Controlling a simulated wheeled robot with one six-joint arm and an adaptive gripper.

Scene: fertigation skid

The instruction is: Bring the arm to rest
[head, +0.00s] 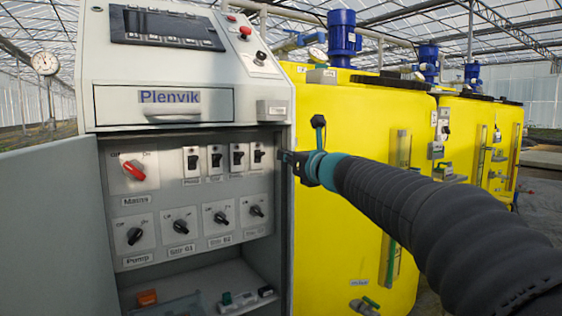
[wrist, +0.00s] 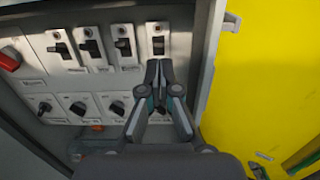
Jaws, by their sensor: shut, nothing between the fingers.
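My gripper (head: 284,157) is at the right edge of the open control cabinet (head: 285,105) in the head view, at the end of my arm reaching in from the right. In the wrist view my gripper (wrist: 158,66) is shut and empty, its fingertips together just below the rightmost breaker (wrist: 158,40). I cannot tell whether the tips touch the panel. The panel (head: 160,160) carries a row of breakers, a red mains switch (head: 134,170) and a lower row of black rotary switches (head: 181,226).
The cabinet door (head: 55,225) stands open at the left. Yellow tanks (head: 340,230) with blue motors (head: 343,35) stand close on the right, behind my arm. Small items, one an orange block (head: 147,297), lie in the cabinet's bottom.

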